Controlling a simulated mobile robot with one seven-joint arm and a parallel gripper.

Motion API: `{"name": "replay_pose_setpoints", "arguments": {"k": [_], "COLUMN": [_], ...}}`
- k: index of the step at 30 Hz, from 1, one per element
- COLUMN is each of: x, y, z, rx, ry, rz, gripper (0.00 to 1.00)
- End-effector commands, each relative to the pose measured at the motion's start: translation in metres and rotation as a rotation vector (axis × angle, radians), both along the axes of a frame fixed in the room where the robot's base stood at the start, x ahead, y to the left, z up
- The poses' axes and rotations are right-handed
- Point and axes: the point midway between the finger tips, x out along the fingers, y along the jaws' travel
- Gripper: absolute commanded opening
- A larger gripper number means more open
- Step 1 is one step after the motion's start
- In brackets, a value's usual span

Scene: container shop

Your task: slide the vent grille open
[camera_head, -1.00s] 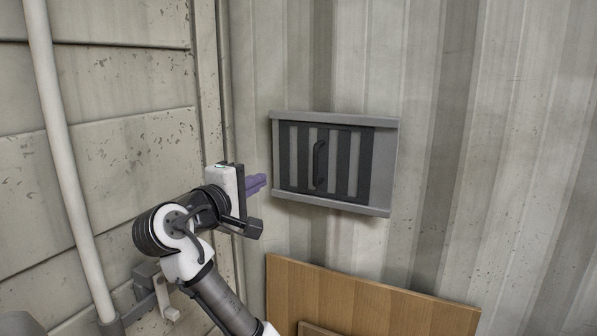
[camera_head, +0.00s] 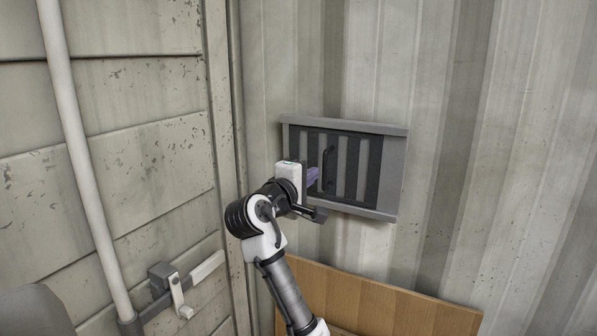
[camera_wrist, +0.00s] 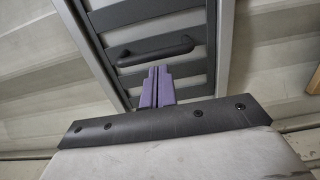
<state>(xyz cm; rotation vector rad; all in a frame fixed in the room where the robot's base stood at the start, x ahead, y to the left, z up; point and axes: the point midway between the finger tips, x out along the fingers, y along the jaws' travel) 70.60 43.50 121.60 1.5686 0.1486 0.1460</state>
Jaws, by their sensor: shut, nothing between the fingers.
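The vent grille (camera_head: 371,172) is a dark slatted panel in a grey frame (camera_head: 393,178) on the corrugated wall. It covers the left and middle of the frame, with a plain grey strip bare at the right. Its black bar handle (camera_head: 329,168) stands upright on the grille; it also shows in the wrist view (camera_wrist: 157,50). My gripper (camera_head: 313,176) has purple fingers, shut together and empty. It is just left of the handle in the head view, and the fingertips (camera_wrist: 157,70) show a small gap to the handle in the wrist view. My gripper hides the frame's lower left part.
A wooden board (camera_head: 385,302) leans against the wall below the vent. A white pipe (camera_head: 80,170) runs down the left wall, with a metal latch bar (camera_head: 180,285) low beside it. The wall right of the vent is clear.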

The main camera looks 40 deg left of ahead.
Motion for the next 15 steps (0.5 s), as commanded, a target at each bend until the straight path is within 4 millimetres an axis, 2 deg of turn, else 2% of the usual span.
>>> {"name": "replay_pose_setpoints", "arguments": {"k": [10,15], "x": [0.001,0.006], "y": [-0.002,-0.02], "z": [0.0,0.0], "rx": [0.0,0.002], "ry": [0.0,0.0], "rz": [0.0,-0.003], "gripper": [0.0,0.0]}}
